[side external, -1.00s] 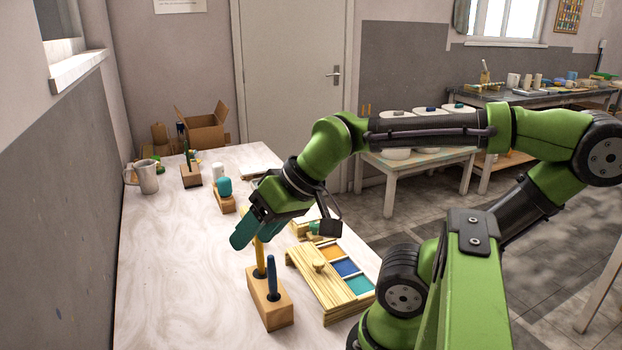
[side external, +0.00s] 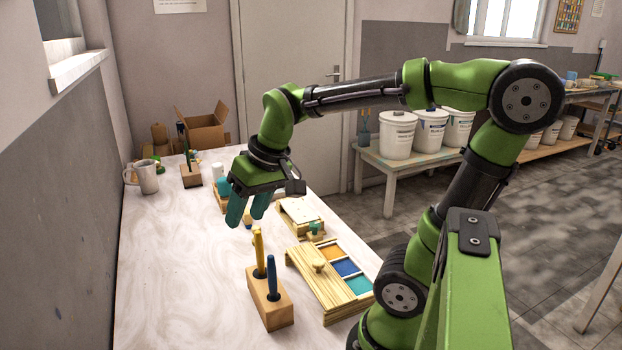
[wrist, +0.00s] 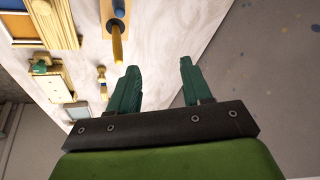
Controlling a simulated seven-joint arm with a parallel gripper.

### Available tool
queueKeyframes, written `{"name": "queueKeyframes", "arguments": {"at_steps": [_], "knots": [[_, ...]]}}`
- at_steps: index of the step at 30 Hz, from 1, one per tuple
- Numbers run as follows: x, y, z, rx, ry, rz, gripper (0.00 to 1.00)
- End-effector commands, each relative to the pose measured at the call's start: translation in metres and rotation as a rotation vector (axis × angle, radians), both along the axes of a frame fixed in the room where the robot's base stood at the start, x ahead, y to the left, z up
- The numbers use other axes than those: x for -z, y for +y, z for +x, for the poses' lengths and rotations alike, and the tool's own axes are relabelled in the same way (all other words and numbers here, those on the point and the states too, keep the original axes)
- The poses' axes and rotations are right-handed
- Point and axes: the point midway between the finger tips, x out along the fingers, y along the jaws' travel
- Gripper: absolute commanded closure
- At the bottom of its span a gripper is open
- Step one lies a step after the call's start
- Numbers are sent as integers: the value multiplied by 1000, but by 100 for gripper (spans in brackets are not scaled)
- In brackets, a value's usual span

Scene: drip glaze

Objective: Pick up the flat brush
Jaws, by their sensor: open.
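Two upright handles, one yellow (side external: 258,252) and one blue (side external: 272,278), stand in a wooden block (side external: 270,310) at the near part of the table. Their lower ends are hidden in the block, so I cannot tell which is the flat brush. My gripper (side external: 244,222) is open and empty, above the table behind the block in the side view and apart from both handles. In the wrist view, its teal fingers (wrist: 159,66) are spread wide, with the yellow handle (wrist: 117,45) beyond the left fingertip and nothing between them.
A wooden box with coloured compartments (side external: 350,268) and a knobbed lid (side external: 318,280) stands right of the block. Another wooden piece (side external: 298,212) lies behind it. A mug (side external: 147,178) and another block with an upright tool (side external: 190,176) stand at the far left. The table's left front is clear.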

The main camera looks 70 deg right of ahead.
Motion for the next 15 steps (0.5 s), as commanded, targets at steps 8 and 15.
{"name": "queueKeyframes", "arguments": {"at_steps": [8,15], "knots": [[-18,-68,33,-133,325,-105,51],[-21,-66,23,-219,379,-106,51]]}}
